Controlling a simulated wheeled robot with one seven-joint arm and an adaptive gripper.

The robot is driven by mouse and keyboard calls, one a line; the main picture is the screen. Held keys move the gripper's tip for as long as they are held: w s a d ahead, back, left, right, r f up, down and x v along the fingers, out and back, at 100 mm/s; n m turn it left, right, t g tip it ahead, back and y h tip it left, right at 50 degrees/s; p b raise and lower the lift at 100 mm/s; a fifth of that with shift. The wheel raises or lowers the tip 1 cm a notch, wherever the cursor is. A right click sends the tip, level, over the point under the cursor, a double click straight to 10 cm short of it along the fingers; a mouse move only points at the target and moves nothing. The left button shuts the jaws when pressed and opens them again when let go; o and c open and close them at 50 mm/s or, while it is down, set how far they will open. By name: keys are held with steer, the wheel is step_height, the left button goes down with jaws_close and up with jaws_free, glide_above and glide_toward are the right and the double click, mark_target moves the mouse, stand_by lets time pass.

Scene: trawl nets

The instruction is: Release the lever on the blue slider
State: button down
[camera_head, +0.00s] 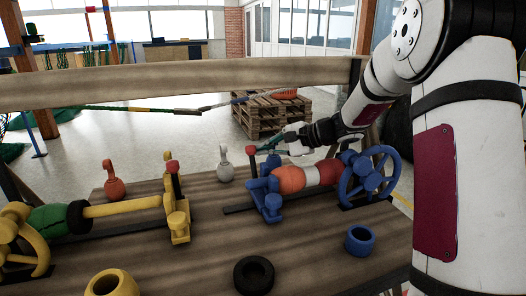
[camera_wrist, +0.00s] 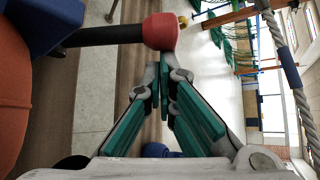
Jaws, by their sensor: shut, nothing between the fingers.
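The blue slider (camera_head: 266,186) stands on the wooden bench at the left end of an orange-and-white float (camera_head: 288,179). Its lever has a black shaft and a red knob (camera_head: 251,150), and stands roughly upright. In the wrist view the red knob (camera_wrist: 160,32) lies just ahead of my fingertips, with the black shaft (camera_wrist: 105,36) running left to a blue part (camera_wrist: 42,20). My gripper (camera_head: 266,145), with green finger pads, is shut and empty. Its tips (camera_wrist: 163,68) are close beside the knob; I cannot tell whether they touch.
A blue handwheel (camera_head: 368,177) stands to the right of the float. A yellow slider (camera_head: 178,220) with its own red-knobbed lever is at the left. A grey shackle weight (camera_head: 224,165), a black ring (camera_head: 253,275) and a blue ring (camera_head: 360,240) sit on the bench.

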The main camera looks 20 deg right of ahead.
steer(key=shift+s+r+b, duration=0.2)
steer(key=shift+s+r, duration=0.1)
steer(key=shift+s, duration=0.45)
steer(key=shift+s+r+b, duration=0.2)
steer(key=shift+s+r, duration=0.1)
steer(key=shift+s, duration=0.45)
steer(key=shift+s+r+b, duration=0.2)
steer(key=shift+s+r, duration=0.1)
steer(key=shift+s, duration=0.45)
steer(key=shift+s, duration=0.1)
steer(key=v, duration=1.2)
